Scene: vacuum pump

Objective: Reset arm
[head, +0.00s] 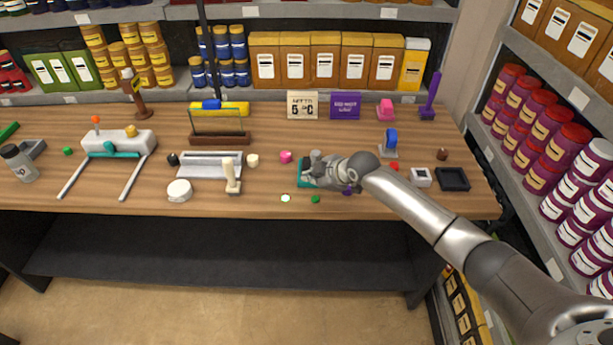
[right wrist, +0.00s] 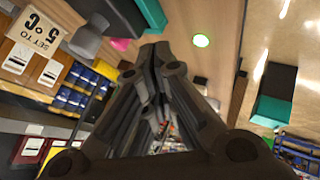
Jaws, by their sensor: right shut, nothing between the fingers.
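My right arm reaches in from the right in the head view. Its gripper (head: 328,174) is over the front middle of the wooden table, beside and partly in front of a teal block (head: 303,172). In the right wrist view the fingers (right wrist: 155,62) are together with nothing between them. The teal block (right wrist: 152,14) and a grey knob-like part (right wrist: 88,40) show beyond the fingertips there. I cannot tell whether the gripper touches the block. My left gripper is not in view.
The wooden table (head: 240,200) holds a white pump-like device (head: 120,143), a grey tray (head: 208,172), a cream-handled tool (head: 231,178), a blue-topped stand (head: 389,145) and a black tray (head: 453,179). Small coloured pieces lie near the gripper. Stocked shelves stand behind and right.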

